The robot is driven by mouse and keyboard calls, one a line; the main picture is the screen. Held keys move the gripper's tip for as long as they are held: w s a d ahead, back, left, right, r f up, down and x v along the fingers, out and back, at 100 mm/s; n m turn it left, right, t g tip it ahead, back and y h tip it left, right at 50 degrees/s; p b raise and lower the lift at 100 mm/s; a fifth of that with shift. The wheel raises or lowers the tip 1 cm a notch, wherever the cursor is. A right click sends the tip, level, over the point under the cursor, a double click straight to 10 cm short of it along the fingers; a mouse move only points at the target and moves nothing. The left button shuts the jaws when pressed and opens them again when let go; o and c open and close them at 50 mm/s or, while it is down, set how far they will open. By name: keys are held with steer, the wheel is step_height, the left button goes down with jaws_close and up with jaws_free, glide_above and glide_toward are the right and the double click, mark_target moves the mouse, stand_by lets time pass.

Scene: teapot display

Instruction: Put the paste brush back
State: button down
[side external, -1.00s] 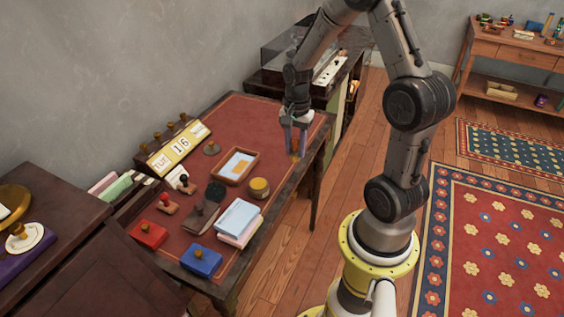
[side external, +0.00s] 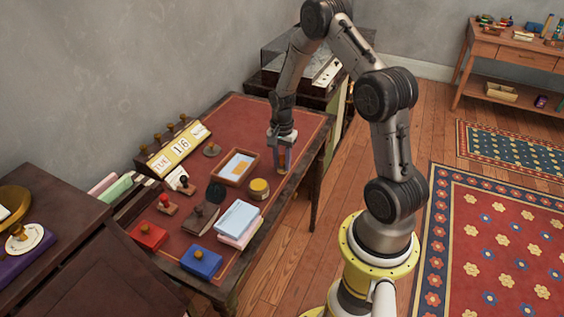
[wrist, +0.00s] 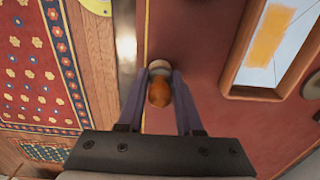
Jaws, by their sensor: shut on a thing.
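My gripper (side external: 282,157) is low over the right part of the red-topped desk, its fingers pointing down. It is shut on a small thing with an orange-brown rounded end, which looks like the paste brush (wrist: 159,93). In the wrist view a pale round part shows beyond the orange end, between the fingertips. The brush's lower end is mostly hidden, and I cannot tell whether it touches the desk. A round pot with a yellow top (side external: 259,187), perhaps the paste pot, stands left of and nearer than my gripper.
A wood-rimmed tray (wrist: 244,58) with a white sheet and yellow patch lies left of my gripper in the side view. Pale blue and pink pads (side external: 238,219), stamps, and red (side external: 149,236) and blue (side external: 201,261) boxes crowd the near desk. The desk's far end is clear.

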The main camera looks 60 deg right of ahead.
steer(key=shift+f, duration=0.1)
steer(key=c, duration=0.6)
jaws_free()
steer(key=shift+o, duration=0.2)
